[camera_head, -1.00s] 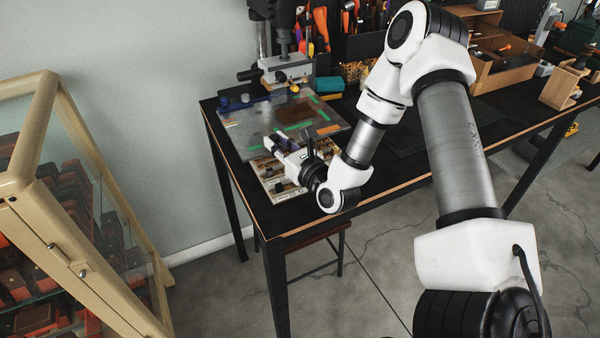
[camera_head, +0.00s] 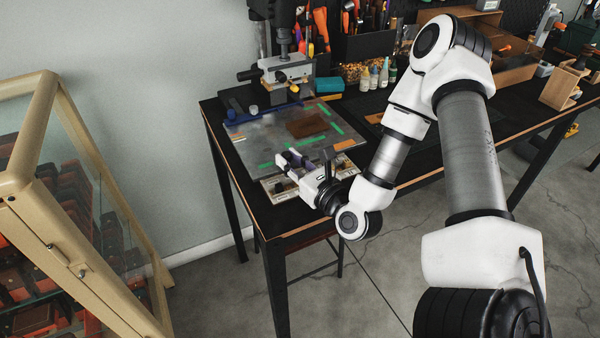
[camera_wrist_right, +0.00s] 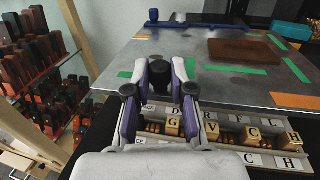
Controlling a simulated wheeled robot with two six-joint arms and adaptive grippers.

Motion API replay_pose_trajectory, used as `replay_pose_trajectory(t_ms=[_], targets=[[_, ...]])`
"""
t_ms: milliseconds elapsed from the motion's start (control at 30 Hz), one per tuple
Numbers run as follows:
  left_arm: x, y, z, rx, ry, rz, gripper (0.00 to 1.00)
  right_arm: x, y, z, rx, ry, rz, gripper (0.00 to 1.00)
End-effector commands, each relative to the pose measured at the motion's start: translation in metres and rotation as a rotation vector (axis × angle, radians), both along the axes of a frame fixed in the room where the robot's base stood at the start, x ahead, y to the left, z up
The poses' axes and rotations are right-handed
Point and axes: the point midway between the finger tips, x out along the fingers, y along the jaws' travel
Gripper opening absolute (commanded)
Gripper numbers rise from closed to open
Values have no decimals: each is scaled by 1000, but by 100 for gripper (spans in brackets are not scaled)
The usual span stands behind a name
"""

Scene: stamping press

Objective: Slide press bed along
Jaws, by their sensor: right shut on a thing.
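The press bed (camera_head: 265,125) is a grey metal plate with green and orange tape marks and a brown leather piece (camera_head: 307,125) on it. It lies on the table below the stamping press (camera_head: 287,70) and overhangs part of a tray of letter blocks. My right gripper (camera_head: 288,160) is at the bed's near edge. In the right wrist view its jaws (camera_wrist_right: 160,80) are shut on a dark round knob (camera_wrist_right: 160,77) at that edge. The fingers hide part of the knob. My left gripper is not in view.
The letter block tray (camera_wrist_right: 290,160) sits under the bed's near edge. A blue bar (camera_head: 268,108) lies along the bed's far side. A teal block (camera_head: 328,85) and small bottles (camera_head: 374,80) stand behind. A glass-sided cabinet (camera_head: 90,200) is at left.

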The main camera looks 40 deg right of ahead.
Motion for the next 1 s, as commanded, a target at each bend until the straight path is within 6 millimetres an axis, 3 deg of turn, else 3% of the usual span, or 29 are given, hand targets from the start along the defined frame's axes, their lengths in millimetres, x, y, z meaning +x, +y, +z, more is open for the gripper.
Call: replay_pose_trajectory(t_ms=[233,833,867,933,1000], targets=[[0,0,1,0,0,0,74,-17,4,0,3,1,-2,0],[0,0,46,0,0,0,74,-43,10,3,0,3,-1,0],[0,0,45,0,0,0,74,-44,10,1,0,2,-2,26],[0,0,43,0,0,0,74,-43,10,0,0,0,-2,51],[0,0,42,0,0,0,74,-43,10,0,0,0,-2,52]])
